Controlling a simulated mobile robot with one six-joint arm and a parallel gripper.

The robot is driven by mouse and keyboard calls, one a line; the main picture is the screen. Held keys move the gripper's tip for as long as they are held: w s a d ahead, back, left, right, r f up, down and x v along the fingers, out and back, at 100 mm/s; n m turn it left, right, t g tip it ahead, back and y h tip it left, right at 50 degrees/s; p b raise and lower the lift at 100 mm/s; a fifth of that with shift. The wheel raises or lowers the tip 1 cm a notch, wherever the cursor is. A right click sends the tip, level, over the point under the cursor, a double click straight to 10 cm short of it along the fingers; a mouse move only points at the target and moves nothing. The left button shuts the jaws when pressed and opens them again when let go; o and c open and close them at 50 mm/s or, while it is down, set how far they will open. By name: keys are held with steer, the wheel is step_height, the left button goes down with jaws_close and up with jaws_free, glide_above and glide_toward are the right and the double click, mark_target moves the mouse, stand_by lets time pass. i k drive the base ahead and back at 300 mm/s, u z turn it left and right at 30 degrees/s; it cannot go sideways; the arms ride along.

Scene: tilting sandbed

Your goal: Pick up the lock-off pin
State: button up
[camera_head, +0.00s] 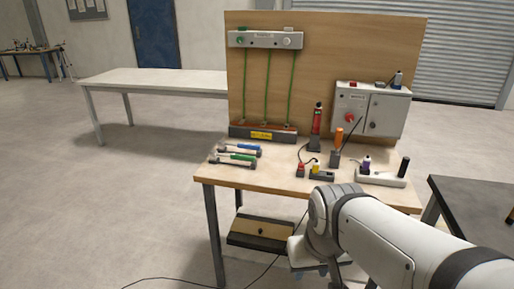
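I cannot tell which of the small items is the lock-off pin. On the wooden workbench (262,180), a small red piece (300,171) and a yellow-topped piece (316,168) stand near the front middle. An orange-handled tool (338,141) stands upright in a dark holder behind them. A purple-topped piece (366,164) and a black upright handle (404,167) are at a white strip on the right. My arm crosses the lower right, bending down in front of the bench. My gripper does not show; the arm runs down toward the bottom edge.
A wooden back panel (215,75) rises behind the bench, with a grey control box (387,118) at its right. Tools with green and blue handles (238,156) lie at the bench's left. A dark table (470,205) stands close right. The floor at left is open.

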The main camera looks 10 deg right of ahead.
mark_target(301, 165)
steer(key=u, duration=0.15)
steer(key=i, duration=1.5)
steer(key=z, duration=0.85)
